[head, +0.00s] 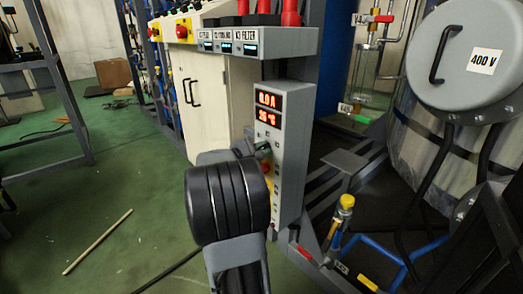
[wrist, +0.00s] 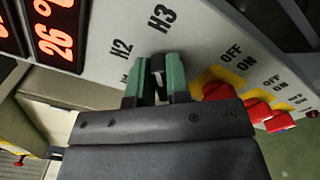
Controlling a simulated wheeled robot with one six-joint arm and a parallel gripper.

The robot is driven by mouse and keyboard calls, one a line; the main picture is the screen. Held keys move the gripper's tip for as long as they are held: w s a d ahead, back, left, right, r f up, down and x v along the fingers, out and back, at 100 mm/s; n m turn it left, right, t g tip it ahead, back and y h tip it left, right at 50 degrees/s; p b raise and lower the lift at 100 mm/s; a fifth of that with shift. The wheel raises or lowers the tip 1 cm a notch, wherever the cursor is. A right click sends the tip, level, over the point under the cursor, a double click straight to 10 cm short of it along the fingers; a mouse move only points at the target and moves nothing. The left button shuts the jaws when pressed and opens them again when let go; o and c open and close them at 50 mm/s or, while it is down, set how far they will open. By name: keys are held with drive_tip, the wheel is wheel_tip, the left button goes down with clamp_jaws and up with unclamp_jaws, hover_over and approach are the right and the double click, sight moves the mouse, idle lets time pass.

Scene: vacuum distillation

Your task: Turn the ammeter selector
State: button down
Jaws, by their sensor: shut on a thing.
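The grey control panel (head: 291,150) stands upright at the centre of the head view. Its red displays (head: 268,110) read about 0.0 A and 26 °C; the temperature display (wrist: 55,35) also shows in the wrist view. My gripper (wrist: 158,78) has green fingertips closed around the small dark selector knob (wrist: 158,63), by the labels H2 and H3. Most of the knob is hidden between the fingers, so its pointing direction cannot be told. In the head view my gripper (head: 262,150) meets the panel's face, and my dark wrist covers part of it.
Red switches (wrist: 256,110) marked ON and OFF sit on the panel close to my gripper. A grey shelf (head: 255,42) with labelled displays is above. A 400 V vessel (head: 455,90) and pipework stand at right. Open green floor lies at left, with a stick (head: 97,242).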

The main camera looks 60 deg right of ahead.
drive_tip(key=c, duration=1.1)
unclamp_jaws()
drive_tip(key=shift+a, duration=0.1)
drive_tip(key=p+v, duration=0.3)
drive_tip(key=v, duration=1)
drive_tip(key=shift+w+a+p, duration=0.2)
drive_tip(key=shift+a+p, duration=0.1)
drive_tip(key=shift+p, duration=0.1)
